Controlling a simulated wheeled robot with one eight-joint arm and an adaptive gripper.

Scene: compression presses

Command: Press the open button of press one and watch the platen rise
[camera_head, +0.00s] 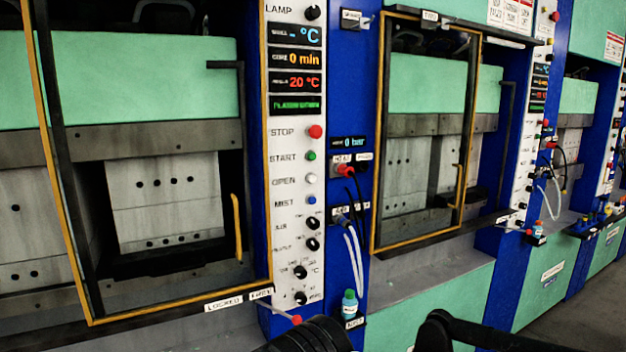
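The nearest press fills the left side; I see no number that marks it as press one. Its white control panel (286,215) carries a pale round button beside the word OPEN (311,179), below the green START button (310,156) and the red STOP button (315,131). Behind the yellow-edged door frame are a green upper block (140,80), a grey horizontal beam (120,135) and pale perforated blocks (165,195) close beneath it. I cannot tell which part is the platen. Dark parts, seemingly of my arm, show at the bottom edge; no gripper fingertips are visible.
A blue MIST button (311,200) and several black knobs lie below the OPEN button. A yellow door handle (237,228) stands left of the panel, above a LOCKED label (223,303). Hoses (355,260) and a small bottle (349,304) are to the right. More presses recede rightward.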

